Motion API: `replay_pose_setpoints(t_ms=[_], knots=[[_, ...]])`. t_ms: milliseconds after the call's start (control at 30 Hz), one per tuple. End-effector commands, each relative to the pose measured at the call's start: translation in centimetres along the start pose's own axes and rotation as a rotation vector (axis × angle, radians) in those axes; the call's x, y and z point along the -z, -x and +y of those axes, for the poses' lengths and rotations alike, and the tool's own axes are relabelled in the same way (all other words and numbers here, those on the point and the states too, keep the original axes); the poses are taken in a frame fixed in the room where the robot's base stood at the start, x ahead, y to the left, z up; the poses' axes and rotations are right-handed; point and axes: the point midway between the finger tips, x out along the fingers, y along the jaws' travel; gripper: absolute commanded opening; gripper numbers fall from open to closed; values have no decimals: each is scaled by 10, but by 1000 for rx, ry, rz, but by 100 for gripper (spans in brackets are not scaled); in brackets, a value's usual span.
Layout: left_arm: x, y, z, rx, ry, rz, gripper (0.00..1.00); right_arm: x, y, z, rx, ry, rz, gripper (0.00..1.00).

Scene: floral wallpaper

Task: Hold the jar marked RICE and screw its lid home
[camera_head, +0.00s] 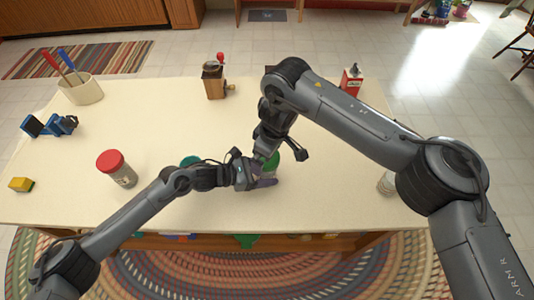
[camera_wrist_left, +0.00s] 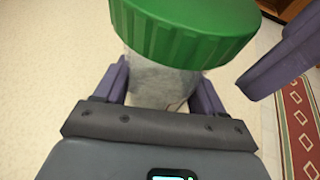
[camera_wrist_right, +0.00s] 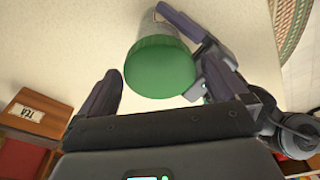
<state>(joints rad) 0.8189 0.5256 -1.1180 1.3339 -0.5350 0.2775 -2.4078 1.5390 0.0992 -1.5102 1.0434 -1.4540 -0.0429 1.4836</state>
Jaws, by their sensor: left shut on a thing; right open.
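A clear jar with pale contents (camera_wrist_left: 160,82) carries a green lid (camera_wrist_left: 190,30) on its top; no RICE marking is readable. The lid also shows in the head view (camera_head: 272,161) and the right wrist view (camera_wrist_right: 160,68). My left gripper (camera_head: 263,180) is shut on the jar's body below the lid, with a finger on each side. My right gripper (camera_head: 266,156) is open just above the jar. In the right wrist view the lid lies between its spread fingers, apart from the left finger. How tightly the lid sits cannot be told.
A red-lidded jar (camera_head: 118,170) and a teal lid (camera_head: 190,160) are left of my left gripper. A pale jar (camera_head: 387,184) stands at right. A grinder (camera_head: 213,82), red tin (camera_head: 352,80), utensil crock (camera_head: 82,91), blue object (camera_head: 50,125) and yellow block (camera_head: 21,184) stand around the table.

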Motion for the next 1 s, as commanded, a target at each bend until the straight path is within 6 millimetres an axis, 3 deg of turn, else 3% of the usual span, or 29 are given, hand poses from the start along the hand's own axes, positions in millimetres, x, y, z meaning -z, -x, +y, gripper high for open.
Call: replay_pose_setpoints(t_ms=[100, 367, 667, 1000], knots=[[0, 0, 0, 0, 0, 0, 40, 0, 0, 0, 0, 0, 0, 97], [0, 0, 0, 0, 0, 0, 40, 0, 0, 0, -1, 0, -1, 57], [0, 0, 0, 0, 0, 0, 40, 0, 0, -1, -11, -71, -1, 57], [0, 0, 0, 0, 0, 0, 40, 0, 0, 0, -81, -512, -1, 57]])
